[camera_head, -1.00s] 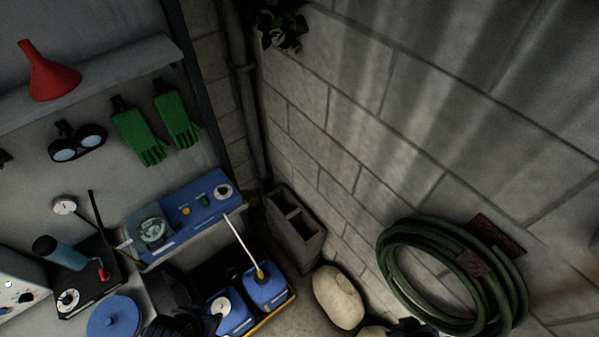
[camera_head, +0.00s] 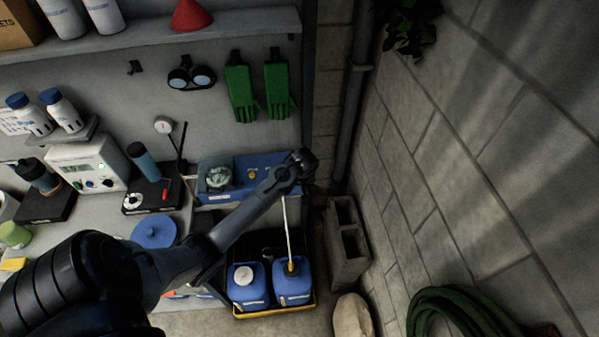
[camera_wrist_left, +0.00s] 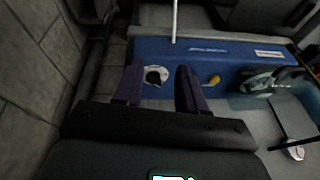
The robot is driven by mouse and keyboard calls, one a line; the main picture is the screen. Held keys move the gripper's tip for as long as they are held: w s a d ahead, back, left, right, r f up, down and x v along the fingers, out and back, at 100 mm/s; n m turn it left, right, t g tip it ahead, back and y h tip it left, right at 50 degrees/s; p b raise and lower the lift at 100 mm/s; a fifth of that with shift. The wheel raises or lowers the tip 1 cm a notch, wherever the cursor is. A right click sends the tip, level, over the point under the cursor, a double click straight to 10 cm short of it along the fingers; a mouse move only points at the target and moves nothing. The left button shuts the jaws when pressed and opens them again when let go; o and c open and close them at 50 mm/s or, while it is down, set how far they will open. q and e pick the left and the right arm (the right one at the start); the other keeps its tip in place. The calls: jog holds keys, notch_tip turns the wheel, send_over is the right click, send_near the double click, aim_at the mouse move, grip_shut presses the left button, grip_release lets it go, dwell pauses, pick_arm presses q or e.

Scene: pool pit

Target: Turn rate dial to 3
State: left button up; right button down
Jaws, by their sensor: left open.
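The blue pump unit (camera_head: 265,161) sits at the bench's right end, with a glass-covered part at its left and a yellow knob on its face. It also shows in the left wrist view (camera_wrist_left: 235,65). Its rate dial (camera_wrist_left: 156,75), a black knob on a white round plate, is seen between my left fingers. My left gripper (camera_wrist_left: 160,67) is open and empty, one finger to each side of the dial in that view. I cannot tell whether they touch it. In the head view my left gripper (camera_head: 302,160) hides the dial. My right gripper is not in view.
A white tube (camera_head: 287,230) runs from the pump's side down to a blue jug (camera_head: 293,282) in a yellow-edged tray. Concrete blocks (camera_head: 347,245) and the block wall stand to the right. A grey box with a display (camera_head: 88,165) stands left on the bench.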

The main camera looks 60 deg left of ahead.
pick_arm(q)
jog(key=w+a+r+n+h+b, duration=0.1)
jog(key=w+a+n+h+b, duration=0.4)
jog(key=a+n, duration=0.7)
jog(key=shift+m+g+y, duration=0.4)
jog(key=shift+y, duration=0.3)
jog(key=f, duration=0.2)
jog(key=w+f+b, duration=0.1)
jog(key=f, duration=0.5)
jog(key=shift+w+a, duration=0.2)
jog(key=shift+a, duration=0.2)
jog(key=shift+f+b, duration=0.7)
jog(key=shift+f, duration=0.1)
grip_shut()
